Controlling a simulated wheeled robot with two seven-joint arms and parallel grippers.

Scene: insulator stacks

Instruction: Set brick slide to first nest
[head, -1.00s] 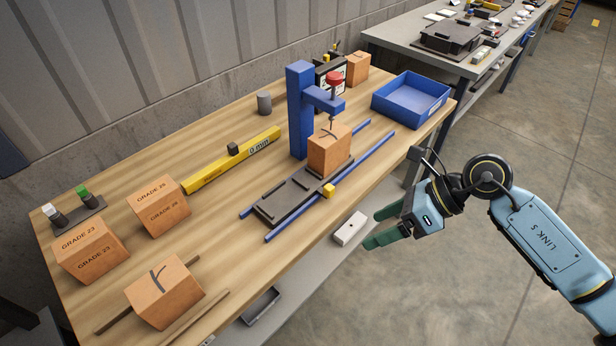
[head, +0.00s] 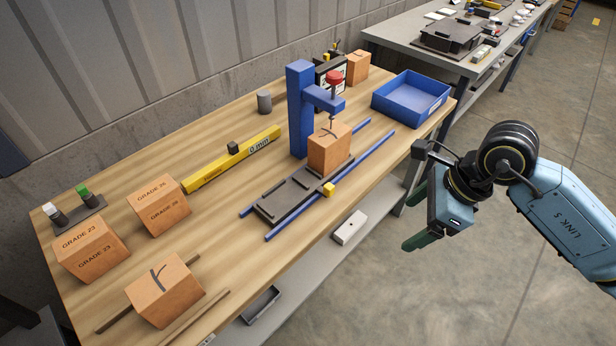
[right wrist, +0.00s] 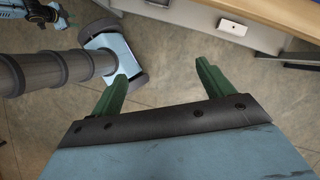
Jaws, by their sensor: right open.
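The dark brick slide (head: 289,196) lies on two blue rails (head: 374,152) on the wooden table, with raised bars on its bare left part. An orange brick with a dark curved mark (head: 330,150) stands on the slide's right end, under the red-topped probe of the blue post (head: 301,110). A yellow knob (head: 328,189) sits at the slide's front edge. My right gripper (head: 416,215) is off the table's front right edge, apart from the slide. It also shows in the right wrist view (right wrist: 160,85), its green fingers spread and empty.
Bricks marked GRADE 23 (head: 90,250) and GRADE 26 (head: 160,206) and a cracked brick (head: 165,290) stand at the left. A yellow level (head: 232,160) lies behind the slide. A blue bin (head: 410,97) is at the right end.

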